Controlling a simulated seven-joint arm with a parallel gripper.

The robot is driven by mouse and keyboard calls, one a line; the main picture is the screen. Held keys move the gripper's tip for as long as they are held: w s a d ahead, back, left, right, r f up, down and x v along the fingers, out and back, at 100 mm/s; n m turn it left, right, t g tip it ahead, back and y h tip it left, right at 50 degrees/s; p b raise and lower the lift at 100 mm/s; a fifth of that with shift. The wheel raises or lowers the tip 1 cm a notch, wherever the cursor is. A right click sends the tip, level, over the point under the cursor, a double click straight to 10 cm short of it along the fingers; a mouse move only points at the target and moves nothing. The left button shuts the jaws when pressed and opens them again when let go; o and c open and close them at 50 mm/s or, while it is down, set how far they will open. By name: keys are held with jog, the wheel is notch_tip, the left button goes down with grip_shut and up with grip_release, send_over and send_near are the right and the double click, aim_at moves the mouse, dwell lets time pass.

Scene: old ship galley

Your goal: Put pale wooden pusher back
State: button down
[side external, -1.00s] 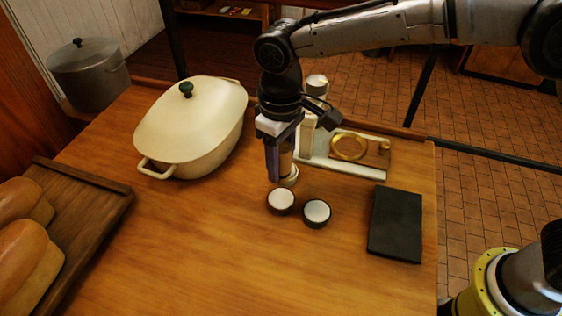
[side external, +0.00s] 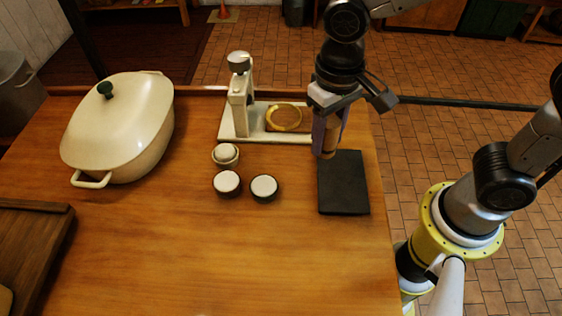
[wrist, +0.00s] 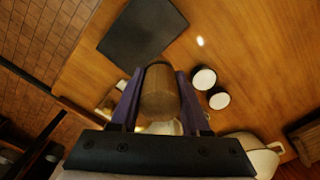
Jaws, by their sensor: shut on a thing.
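The pale wooden pusher (wrist: 160,92) is a cylinder held between the purple fingers of my gripper (wrist: 158,98) in the wrist view. In the side view, my gripper (side external: 327,138) points down, shut on the pusher (side external: 331,142), at the far edge of the black mat (side external: 343,183). The fingers hide part of the pusher. I cannot tell how high its lower end is above the table. A cream stand (side external: 238,118) with a knob and a brass-coloured ring (side external: 284,117) on its base is to the left of my gripper.
A small whitish cup (side external: 225,155) stands before the stand, close to two dark round pots with white tops (side external: 227,183) (side external: 264,188). A cream lidded casserole (side external: 120,128) stands at the left. The table's front middle is clear.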

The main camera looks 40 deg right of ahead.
jog(key=s+d+r+m, duration=0.1)
jog(key=s+d, duration=0.2)
jog(key=d, duration=0.1)
jog(key=w+a+f, duration=0.2)
jog(key=w+f, duration=0.1)
jog(key=w, duration=0.1)
jog(key=w+a+f, duration=0.2)
jog(key=w, duration=0.2)
jog(key=w+a+f, duration=0.1)
jog(key=w+f, duration=0.2)
jog(key=w, duration=0.1)
jog(key=shift+w+a+f, duration=0.15)
jog(key=shift+a+f, duration=0.15)
jog(key=shift+a, duration=0.1)
jog(key=shift+w+a+f, duration=0.1)
jog(key=shift+w+f, duration=0.1)
jog(key=shift+f, duration=1.5)
jog(key=shift+f, duration=0.1)
jog(key=shift+c, duration=1.9)
grip_release()
notch_tip(320, 180, up, 12)
jog(key=shift+r, duration=0.2)
